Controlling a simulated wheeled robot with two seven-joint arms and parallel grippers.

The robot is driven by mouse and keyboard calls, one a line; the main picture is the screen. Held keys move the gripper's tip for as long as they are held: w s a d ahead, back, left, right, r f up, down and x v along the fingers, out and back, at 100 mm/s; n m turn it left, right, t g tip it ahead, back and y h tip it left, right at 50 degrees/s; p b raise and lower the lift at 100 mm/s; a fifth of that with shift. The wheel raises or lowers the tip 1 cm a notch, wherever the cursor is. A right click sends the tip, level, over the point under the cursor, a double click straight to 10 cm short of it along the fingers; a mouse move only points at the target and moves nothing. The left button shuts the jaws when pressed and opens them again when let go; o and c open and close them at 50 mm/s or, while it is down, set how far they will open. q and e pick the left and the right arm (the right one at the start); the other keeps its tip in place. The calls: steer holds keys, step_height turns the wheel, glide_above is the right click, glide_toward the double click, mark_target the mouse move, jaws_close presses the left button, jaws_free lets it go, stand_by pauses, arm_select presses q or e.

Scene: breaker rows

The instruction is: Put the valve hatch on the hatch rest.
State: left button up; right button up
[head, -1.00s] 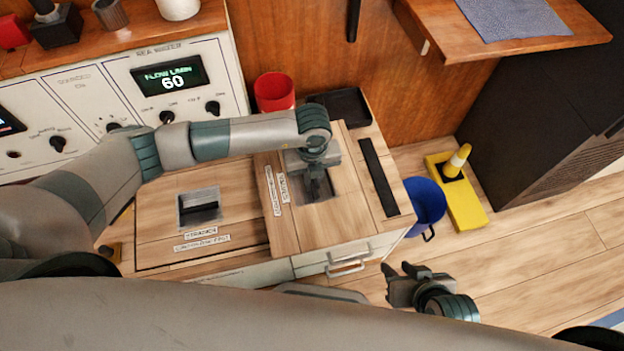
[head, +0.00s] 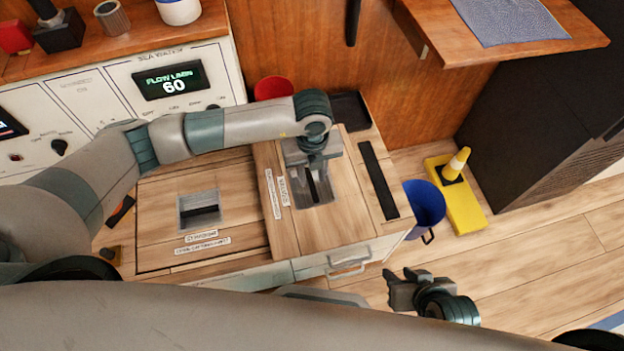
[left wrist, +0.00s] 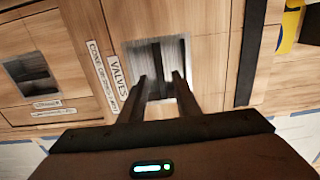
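The valve hatch (head: 338,222) is a wooden panel labelled VALVES on the right part of the low wooden bench. It has a grey recessed pocket with a dark handle bar; the pocket also shows in the left wrist view (left wrist: 157,52). My left gripper (head: 314,178) is over this pocket, pointing down. In the left wrist view its two fingers (left wrist: 160,85) are apart, one to either side of the bar's line, not closed on it. My right gripper (head: 402,272) hangs empty in front of the bench, fingers apart. I cannot tell which part is the hatch rest.
A storage hatch (head: 165,225) with its own recessed handle lies left of the valve hatch. A long black strip (head: 385,180) and a black tray (head: 350,108) are to the right and behind. A red cup (head: 272,88), a blue bucket (head: 424,203) and a yellow stand (head: 462,200) are nearby.

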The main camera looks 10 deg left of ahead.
mark_target(312, 185)
arm_select(q)
step_height(312, 185, up, 7)
arm_select(e)
steer(key=shift+s+d+f, duration=0.1)
steer(key=shift+s+d, duration=0.1)
steer(key=shift+d, duration=0.2)
arm_select(q)
steer(key=shift+d, duration=0.1)
arm_select(e)
steer(key=shift+w, duration=0.15)
